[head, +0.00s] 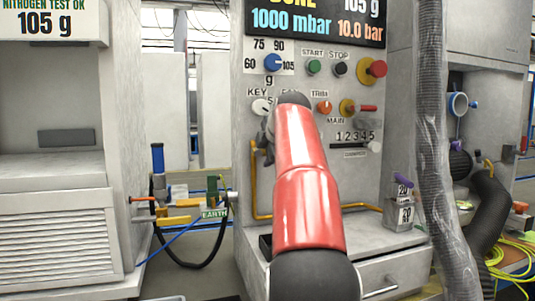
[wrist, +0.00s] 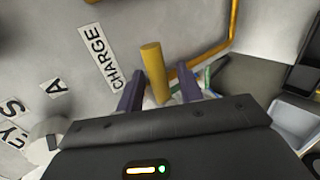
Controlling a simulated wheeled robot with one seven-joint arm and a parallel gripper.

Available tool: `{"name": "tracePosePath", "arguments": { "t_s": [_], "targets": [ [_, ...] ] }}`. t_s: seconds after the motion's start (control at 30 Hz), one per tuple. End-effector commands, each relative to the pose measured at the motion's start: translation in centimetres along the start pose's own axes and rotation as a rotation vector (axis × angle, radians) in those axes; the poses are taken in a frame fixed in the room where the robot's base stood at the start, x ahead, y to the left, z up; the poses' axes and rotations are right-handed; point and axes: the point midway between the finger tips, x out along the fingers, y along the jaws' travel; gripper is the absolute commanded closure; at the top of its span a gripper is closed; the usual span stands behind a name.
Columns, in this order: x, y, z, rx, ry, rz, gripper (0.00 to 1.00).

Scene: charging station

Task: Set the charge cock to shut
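The charge cock's yellow handle (wrist: 154,72) stands out from the grey panel in the wrist view, beside the CHARGE label (wrist: 99,57). My gripper (wrist: 160,88) has its two dark purple fingers on either side of the handle. The left finger is close to the handle and a gap shows on the right, so the gripper looks open around it. The base of the cock is partly hidden by the gripper body. In the head view my red arm covers the cock and most of the gripper.
The panel display (head: 315,22) reads 105 g, 1000 mbar and 10.0 bar. A blue dial (head: 273,62), a red-and-yellow button (head: 372,69) and the TRIM knob (head: 324,107) sit above and around my arm. A yellow pipe (head: 254,185) runs down the panel. A grey hose (head: 434,150) hangs at right.

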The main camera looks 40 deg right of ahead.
Motion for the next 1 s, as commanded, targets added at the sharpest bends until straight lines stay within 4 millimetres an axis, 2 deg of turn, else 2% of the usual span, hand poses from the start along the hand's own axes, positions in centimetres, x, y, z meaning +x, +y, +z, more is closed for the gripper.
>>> {"name": "tracePosePath", "arguments": {
  "t_s": [0.13, 0.4, 0.5, 0.63, 1.0],
  "targets": [
    [-1.5, 0.1, 0.0, 0.000, -0.001, 0.003, 0.64],
    [-6.1, 0.1, 0.0, 0.000, -0.001, 0.002, 0.64],
    [-7.1, 0.0, 0.0, 0.000, -0.001, 0.001, 0.64],
    [-7.7, 0.0, 0.0, -0.001, -0.001, 0.000, 0.64],
    [-7.7, 0.0, 0.0, -0.001, 0.000, 0.000, 0.64]
  ]
}}
